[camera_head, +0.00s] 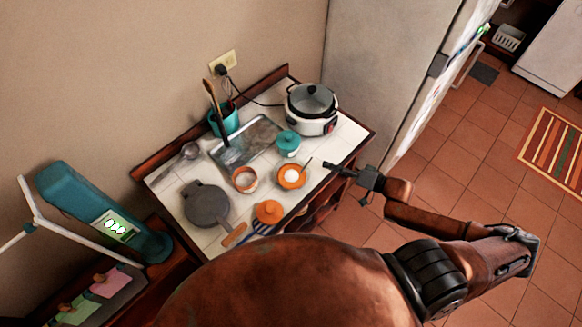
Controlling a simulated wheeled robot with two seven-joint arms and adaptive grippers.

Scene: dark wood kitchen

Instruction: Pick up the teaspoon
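An orange bowl (291,177) with white contents stands on the white tiled counter top (165,205), near its right edge. A thin dark handle (305,164), which looks like the teaspoon's, sticks up from the bowl toward the upper right; its lower end is hidden. My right gripper (328,166) is just right of the handle, at the counter's right edge, pointing left. A small gap shows between them. It is too small and dark to tell whether its fingers are open. My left gripper is not in view.
A white cooker (313,124), teal lidded pot (288,142), small copper-rimmed cup (244,179), orange-lidded jar (268,211), dark pan (206,203), metal tray (262,132) and teal utensil holder (229,119) crowd the counter.

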